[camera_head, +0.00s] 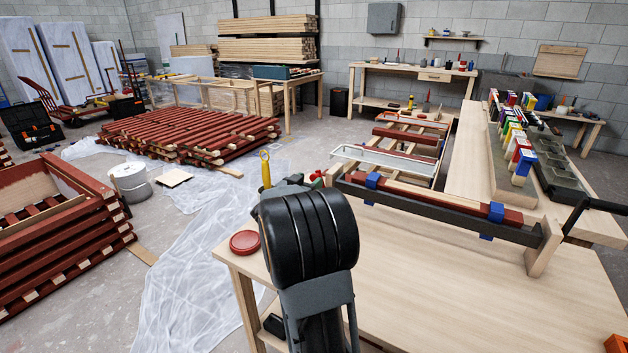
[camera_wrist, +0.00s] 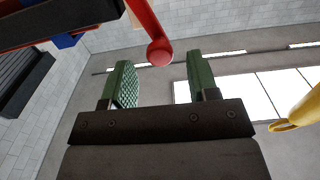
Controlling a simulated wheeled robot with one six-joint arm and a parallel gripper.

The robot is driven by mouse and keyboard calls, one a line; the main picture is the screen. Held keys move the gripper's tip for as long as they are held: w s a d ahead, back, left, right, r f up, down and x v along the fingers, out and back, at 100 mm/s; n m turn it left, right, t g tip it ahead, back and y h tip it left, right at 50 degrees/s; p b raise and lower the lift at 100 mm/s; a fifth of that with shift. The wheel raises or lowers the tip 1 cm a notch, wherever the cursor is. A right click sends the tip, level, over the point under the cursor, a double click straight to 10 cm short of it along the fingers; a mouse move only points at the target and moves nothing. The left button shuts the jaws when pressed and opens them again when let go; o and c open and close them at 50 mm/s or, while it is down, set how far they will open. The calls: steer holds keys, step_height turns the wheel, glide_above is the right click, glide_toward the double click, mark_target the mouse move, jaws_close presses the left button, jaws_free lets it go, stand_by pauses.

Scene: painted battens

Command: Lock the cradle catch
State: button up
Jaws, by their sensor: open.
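The cradle (camera_head: 430,207), a long dark bar with blue clamps (camera_head: 496,212), lies across the workbench. A batten (camera_head: 412,196), part red and part bare wood, lies along it. At its left end, a red lever (camera_head: 317,175) shows behind my wrist. In the wrist view the red lever with a round knob (camera_wrist: 159,52) comes down from the top. My gripper (camera_wrist: 158,68) is open, with green-padded fingers on either side of the knob in the picture. I cannot tell whether the knob lies between them in depth; no contact shows. In the head view my arm hides most of the gripper.
A yellow handle (camera_head: 265,169) stands near my wrist, also at right in the wrist view (camera_wrist: 300,112). A red round lid (camera_head: 245,243) lies at the bench's left corner. A black handle (camera_head: 576,209) is at the cradle's right end. The front bench top is mostly clear.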

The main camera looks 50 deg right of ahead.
mark_target(313, 178)
steer(key=shift+x, duration=1.7)
jaws_close()
